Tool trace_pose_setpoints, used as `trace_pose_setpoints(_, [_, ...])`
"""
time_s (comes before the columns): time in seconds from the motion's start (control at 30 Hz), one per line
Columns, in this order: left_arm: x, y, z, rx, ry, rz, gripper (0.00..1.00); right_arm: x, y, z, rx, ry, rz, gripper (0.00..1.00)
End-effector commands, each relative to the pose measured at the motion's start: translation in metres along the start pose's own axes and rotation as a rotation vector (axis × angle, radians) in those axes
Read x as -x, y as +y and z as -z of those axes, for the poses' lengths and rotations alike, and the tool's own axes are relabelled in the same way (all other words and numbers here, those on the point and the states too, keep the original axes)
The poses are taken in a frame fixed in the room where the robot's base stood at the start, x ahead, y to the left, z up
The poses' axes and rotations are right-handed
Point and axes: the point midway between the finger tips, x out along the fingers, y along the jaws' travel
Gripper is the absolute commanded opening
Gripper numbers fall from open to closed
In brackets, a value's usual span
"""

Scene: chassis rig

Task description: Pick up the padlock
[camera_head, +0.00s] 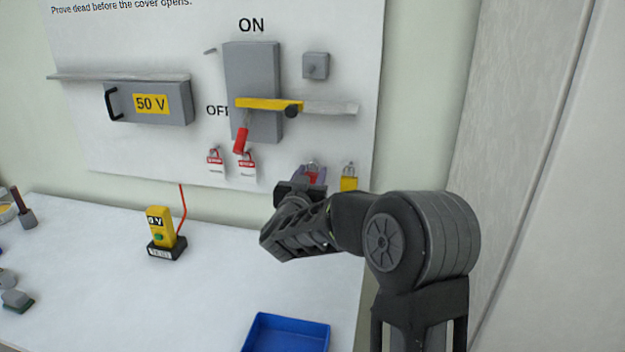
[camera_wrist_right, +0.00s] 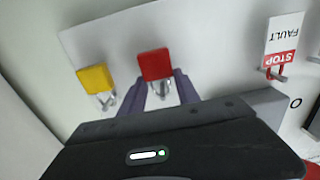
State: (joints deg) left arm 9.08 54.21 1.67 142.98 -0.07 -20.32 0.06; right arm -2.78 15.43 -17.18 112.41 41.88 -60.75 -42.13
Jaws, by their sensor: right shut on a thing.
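A red padlock (camera_head: 312,177) hangs low on the white panel, mostly hidden behind my right gripper (camera_head: 303,180) in the head view. In the right wrist view the red padlock (camera_wrist_right: 155,64) shows its body and metal shackle between the two purple fingers of my right gripper (camera_wrist_right: 160,92). The gripper is shut on this padlock, which is still close to the panel. A yellow padlock (camera_head: 349,178) hangs just to its right; it also shows in the right wrist view (camera_wrist_right: 95,78), apart from the fingers. My left gripper is not in view.
A yellow tester (camera_head: 161,225) and a blue tray (camera_head: 288,335) stand on the white table (camera_head: 100,290).

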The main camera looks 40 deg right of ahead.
Motion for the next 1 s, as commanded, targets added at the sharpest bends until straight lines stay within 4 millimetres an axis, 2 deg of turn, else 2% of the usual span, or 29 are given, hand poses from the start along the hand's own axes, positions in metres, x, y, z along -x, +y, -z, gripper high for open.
trace_pose_setpoints(0.07, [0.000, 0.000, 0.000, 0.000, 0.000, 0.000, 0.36, 0.000, 0.000, 0.000, 0.000, 0.000, 0.000, 0.25])
trace_pose_setpoints(0.37, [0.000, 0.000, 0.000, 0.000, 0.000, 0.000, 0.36, 0.000, 0.000, 0.000, 0.000, 0.000, 0.000, 0.01])
trace_pose_setpoints(0.77, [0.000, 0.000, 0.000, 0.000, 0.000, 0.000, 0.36, 0.000, 0.000, 0.002, -0.001, 0.001, 0.000, 0.00])
trace_pose_setpoints(1.0, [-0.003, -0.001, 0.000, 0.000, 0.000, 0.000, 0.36, 0.000, 0.000, 0.017, -0.003, 0.004, -0.001, 0.00])
